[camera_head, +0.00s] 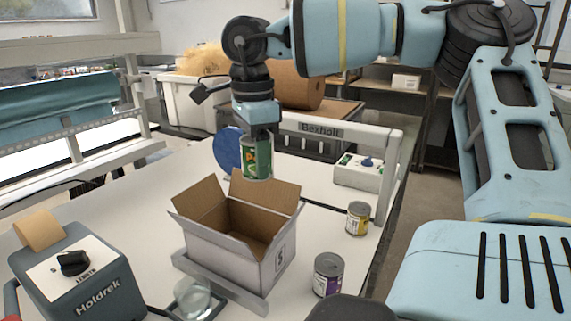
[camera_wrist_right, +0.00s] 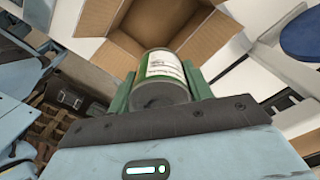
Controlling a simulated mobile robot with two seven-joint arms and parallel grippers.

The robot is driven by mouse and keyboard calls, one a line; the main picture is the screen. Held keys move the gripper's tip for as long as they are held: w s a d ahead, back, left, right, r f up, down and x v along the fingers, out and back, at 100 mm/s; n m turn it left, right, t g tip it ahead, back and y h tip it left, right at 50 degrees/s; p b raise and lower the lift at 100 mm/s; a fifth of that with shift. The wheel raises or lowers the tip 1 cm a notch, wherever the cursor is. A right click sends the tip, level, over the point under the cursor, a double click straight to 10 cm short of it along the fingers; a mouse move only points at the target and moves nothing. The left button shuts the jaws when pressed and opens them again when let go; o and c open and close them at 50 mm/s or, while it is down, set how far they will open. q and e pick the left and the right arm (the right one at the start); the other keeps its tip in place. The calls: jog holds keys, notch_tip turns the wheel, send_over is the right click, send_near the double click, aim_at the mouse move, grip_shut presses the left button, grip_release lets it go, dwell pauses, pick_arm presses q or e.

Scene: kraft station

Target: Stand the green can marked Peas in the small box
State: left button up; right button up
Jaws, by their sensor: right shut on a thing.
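The green can (camera_head: 257,163) is held in my right gripper (camera_head: 257,140), above the far edge of the small box. In the right wrist view the green can (camera_wrist_right: 160,78) sits between the two green fingers of my right gripper (camera_wrist_right: 161,90), its grey end towards the camera. The small box (camera_head: 278,262) is open cardboard, white outside and brown inside, with its flaps spread. Its inside looks empty in the head view. The small box also shows beyond the can in the right wrist view (camera_wrist_right: 208,40). My left gripper is not in view.
A purple-labelled can (camera_head: 327,274) and a yellow-labelled can (camera_head: 357,218) stand right of the box. A Holdrek machine (camera_head: 95,285) is at the left, a glass dish (camera_head: 192,297) in front. A blue disc (camera_head: 227,149) and a switch box (camera_head: 358,172) stand behind.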

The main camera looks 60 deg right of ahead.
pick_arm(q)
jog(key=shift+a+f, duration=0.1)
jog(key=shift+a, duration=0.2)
pick_arm(e)
jog(key=w+a, duration=0.2)
jog(key=a, duration=0.1)
jog(key=shift+w+a+r, duration=0.1)
jog(key=shift+w+r, duration=0.05)
jog(key=shift+r, duration=0.05)
